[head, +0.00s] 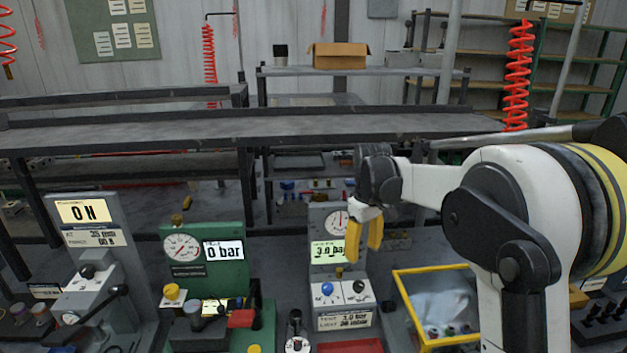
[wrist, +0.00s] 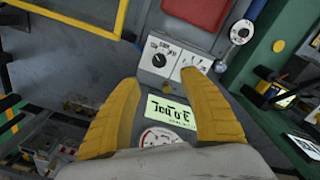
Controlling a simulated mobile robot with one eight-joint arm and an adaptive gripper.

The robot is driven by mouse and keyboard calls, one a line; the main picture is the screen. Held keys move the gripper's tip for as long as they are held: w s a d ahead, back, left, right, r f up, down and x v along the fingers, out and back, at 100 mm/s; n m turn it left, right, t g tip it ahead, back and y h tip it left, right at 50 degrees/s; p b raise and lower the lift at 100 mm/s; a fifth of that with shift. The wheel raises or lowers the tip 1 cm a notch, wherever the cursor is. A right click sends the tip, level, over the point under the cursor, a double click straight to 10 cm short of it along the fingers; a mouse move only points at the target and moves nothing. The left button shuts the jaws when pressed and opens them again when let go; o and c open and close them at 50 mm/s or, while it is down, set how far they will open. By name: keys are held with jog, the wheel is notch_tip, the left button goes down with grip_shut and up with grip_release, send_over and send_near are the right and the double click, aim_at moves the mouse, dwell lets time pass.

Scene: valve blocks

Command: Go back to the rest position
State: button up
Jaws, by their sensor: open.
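My gripper (head: 363,238) has yellow fingers and hangs in the head view in front of the right side of the grey valve block (head: 328,215). In the wrist view the two fingers (wrist: 163,112) stand apart with nothing between them. The grey block's lit display (wrist: 170,112) and round gauge (wrist: 160,137) show between and below the fingers. Its knob panel (wrist: 170,58) lies beyond the fingertips. In the head view the display is partly covered by a finger and reads about 3.0 bar. My gripper appears apart from the block.
A green valve block (head: 205,262) reading 0 bar and a grey block (head: 92,245) reading ON stand to the left. A yellow-framed bin (head: 398,290) stands right of the grey valve block. A long dark shelf (head: 230,132) runs behind.

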jog(key=s+r+m+t, duration=0.2)
jog(key=s+r, duration=0.4)
jog(key=s, duration=0.2)
jog(key=s+f+m+t, duration=0.1)
jog(key=s+m+t, duration=0.3)
jog(key=s, duration=1.7)
jog(key=shift+s+f+t+b, duration=0.2)
jog(key=shift+f+t+b, duration=0.1)
jog(key=shift+t, duration=0.2)
jog(key=shift+r, duration=0.1)
dwell(0.9)
